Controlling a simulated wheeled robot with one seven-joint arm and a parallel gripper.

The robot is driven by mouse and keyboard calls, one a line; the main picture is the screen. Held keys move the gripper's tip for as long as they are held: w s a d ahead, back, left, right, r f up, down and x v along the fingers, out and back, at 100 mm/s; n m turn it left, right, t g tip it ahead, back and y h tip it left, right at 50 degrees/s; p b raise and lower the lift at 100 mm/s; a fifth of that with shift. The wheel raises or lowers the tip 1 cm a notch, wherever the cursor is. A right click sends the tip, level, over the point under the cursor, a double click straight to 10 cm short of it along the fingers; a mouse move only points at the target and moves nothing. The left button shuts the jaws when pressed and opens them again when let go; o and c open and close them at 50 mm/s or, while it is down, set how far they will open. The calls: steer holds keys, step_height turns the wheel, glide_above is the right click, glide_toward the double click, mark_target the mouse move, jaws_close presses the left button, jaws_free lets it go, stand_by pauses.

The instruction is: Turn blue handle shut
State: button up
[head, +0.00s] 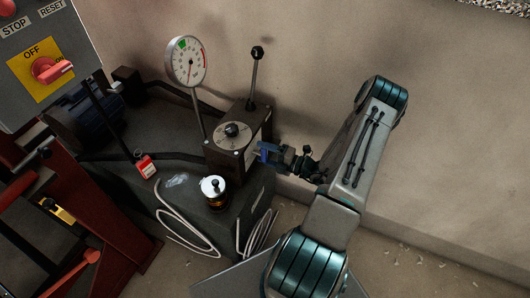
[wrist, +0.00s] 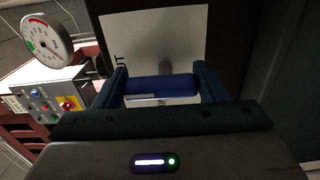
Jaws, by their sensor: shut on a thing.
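The blue handle (head: 265,148) is on the right side of a dark metal block (head: 226,158) in the head view. In the wrist view the handle (wrist: 162,86) lies crosswise between my two fingers, in front of a pale label plate (wrist: 160,35). My gripper (head: 274,154) reaches it from the right; in the wrist view the gripper (wrist: 162,92) has one finger at each end of the handle and is shut on it. The handle's mount is mostly hidden behind the fingers.
A round gauge (head: 187,62) on a thin stem and an upright black-knobbed lever (head: 254,80) rise by the block. A small canister (head: 213,190) stands in front. A grey switch box (head: 41,62) is at upper left. Loose pale cables hang below. The floor at right is mostly clear.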

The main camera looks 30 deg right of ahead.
steer(key=shift+d, duration=0.1)
steer(key=o, duration=1)
steer(key=b+v, duration=0.1)
steer(key=v, duration=1.2)
steer(key=shift+s+d, duration=0.25)
steer(key=shift+s, duration=0.05)
